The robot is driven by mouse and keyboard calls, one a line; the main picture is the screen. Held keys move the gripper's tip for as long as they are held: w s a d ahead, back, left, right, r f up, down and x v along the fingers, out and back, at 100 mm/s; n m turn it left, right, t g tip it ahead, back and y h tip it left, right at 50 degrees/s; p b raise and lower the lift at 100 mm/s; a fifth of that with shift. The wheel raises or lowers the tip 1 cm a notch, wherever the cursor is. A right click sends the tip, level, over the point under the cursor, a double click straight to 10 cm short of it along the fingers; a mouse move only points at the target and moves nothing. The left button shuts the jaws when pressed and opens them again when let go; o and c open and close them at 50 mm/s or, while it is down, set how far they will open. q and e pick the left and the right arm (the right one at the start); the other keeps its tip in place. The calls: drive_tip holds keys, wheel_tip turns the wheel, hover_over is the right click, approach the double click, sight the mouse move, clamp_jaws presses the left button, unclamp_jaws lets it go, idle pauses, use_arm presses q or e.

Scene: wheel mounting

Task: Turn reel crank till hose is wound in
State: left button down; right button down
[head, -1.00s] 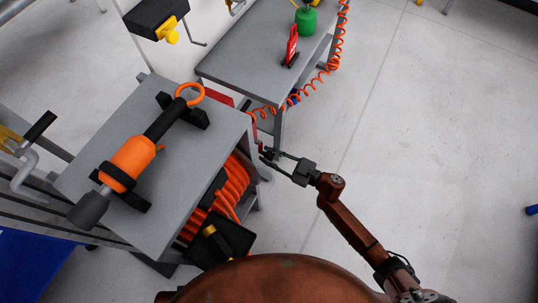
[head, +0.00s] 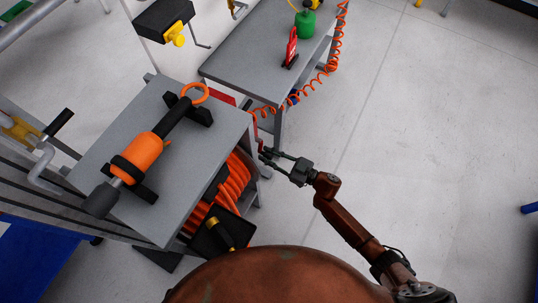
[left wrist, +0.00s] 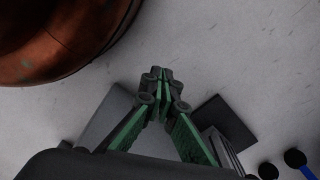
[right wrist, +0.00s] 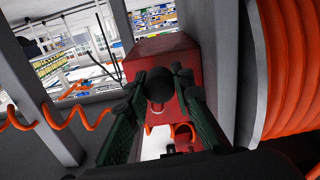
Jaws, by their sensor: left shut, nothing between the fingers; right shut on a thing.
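The reel with the orange hose (head: 237,182) sits under the top of the near grey bench, and its orange coils (right wrist: 292,65) fill the right side of the right wrist view. My right gripper (head: 264,156) is at the bench's right side, next to the reel. In the right wrist view its fingers are shut on a dark round crank handle (right wrist: 154,86), in front of a red part (right wrist: 160,52). The crank arm is mostly hidden there. My left gripper (left wrist: 158,75) is shut and empty above the floor; it is not in the head view.
A coiled orange hose (head: 318,84) runs from the reel side up to the far bench (head: 245,70). An orange tool (head: 140,155) lies in black holders on the near bench top (head: 185,155). Open floor (head: 420,130) lies to the right.

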drive_tip(key=shift+s+a+r+m+p, duration=0.25)
drive_tip(key=shift+s+r+m+p, duration=0.15)
drive_tip(key=shift+m+p, duration=0.6)
use_arm(q)
drive_tip(key=s+a+f+p, duration=0.2)
drive_tip(key=s+f+p, duration=0.1)
drive_tip(key=s+f, duration=0.6)
drive_tip(key=shift+s+f, duration=0.3)
drive_tip(key=shift+s, duration=0.8)
use_arm(e)
drive_tip(key=shift+s+a+r+m, duration=0.1)
drive_tip(key=shift+s+a+m, duration=0.15)
drive_tip(key=shift+m, duration=0.55)
drive_tip(key=shift+s+a+r+m, duration=0.1)
drive_tip(key=shift+s+m, duration=0.25)
drive_tip(key=shift+m, duration=0.45)
drive_tip(key=c, duration=1.7)
unclamp_jaws()
drive_tip(key=shift+d, duration=0.1)
drive_tip(key=v, duration=1.1)
drive_tip(key=shift+s+d, duration=0.25)
drive_tip(key=shift+d, duration=0.05)
